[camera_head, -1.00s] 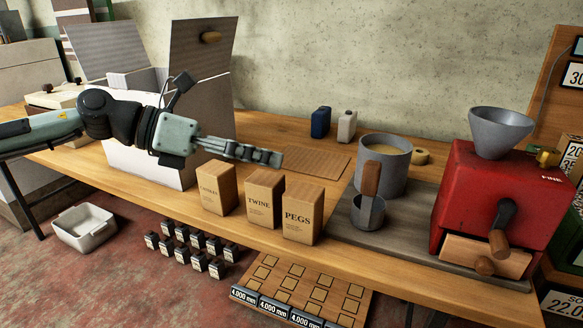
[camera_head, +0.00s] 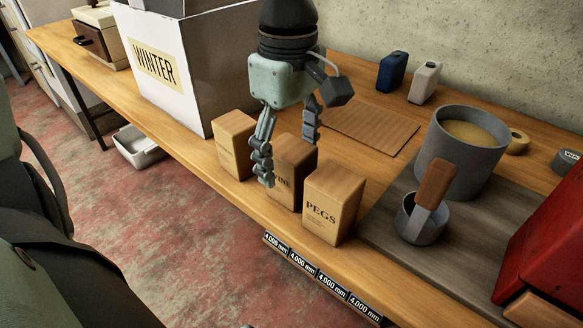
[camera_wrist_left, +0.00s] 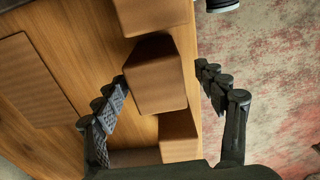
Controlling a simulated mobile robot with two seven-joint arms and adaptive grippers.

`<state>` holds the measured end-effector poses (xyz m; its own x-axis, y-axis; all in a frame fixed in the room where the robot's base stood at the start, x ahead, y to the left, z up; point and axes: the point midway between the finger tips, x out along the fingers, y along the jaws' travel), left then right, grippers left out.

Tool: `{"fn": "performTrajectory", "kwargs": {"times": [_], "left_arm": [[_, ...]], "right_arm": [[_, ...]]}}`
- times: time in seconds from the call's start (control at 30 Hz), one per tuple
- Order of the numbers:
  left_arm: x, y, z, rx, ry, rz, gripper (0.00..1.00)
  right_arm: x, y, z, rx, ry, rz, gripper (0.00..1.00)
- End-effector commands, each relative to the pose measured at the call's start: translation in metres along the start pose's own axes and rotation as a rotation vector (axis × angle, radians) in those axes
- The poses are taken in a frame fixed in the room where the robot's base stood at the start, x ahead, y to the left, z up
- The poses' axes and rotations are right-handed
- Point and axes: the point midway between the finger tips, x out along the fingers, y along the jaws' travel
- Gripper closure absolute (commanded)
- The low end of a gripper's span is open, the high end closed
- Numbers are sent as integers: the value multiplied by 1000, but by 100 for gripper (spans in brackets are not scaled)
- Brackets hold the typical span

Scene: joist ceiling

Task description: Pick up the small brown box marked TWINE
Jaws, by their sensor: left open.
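The small brown TWINE box (camera_head: 291,168) stands upright on the wooden table, between a box on its left and the PEGS box on its right. My left gripper (camera_head: 288,160) is open and points down over the TWINE box. In the head view one finger is in front of the box and hides part of its label; the other is behind it. In the left wrist view the box (camera_wrist_left: 154,76) lies between the fingertips of the gripper (camera_wrist_left: 160,78), with a gap on the right side. My right gripper is not in view.
The PEGS box (camera_head: 334,202) and another brown box (camera_head: 235,144) stand close on either side. The white WINTER box (camera_head: 185,75) is behind left. A grey pot (camera_head: 452,150), a small cup with a wooden handle (camera_head: 418,222) and a red machine (camera_head: 550,245) are at the right.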

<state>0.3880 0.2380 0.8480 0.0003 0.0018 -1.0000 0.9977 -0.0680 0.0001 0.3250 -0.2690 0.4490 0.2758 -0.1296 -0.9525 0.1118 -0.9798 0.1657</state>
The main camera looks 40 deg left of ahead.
Motion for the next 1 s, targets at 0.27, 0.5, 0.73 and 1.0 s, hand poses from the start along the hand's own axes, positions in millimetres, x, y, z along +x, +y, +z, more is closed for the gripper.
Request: {"fn": "performTrajectory", "kwargs": {"times": [0.27,0.5,0.73,1.0], "left_arm": [[28,0,1,-3,-2,0,28],[28,1,1,-3,-3,1,33],[28,1,1,-3,-3,1,62],[28,1,1,-3,-3,2,90]], "right_arm": [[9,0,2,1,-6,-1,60],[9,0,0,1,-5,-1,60],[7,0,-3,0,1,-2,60],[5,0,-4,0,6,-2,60]]}}
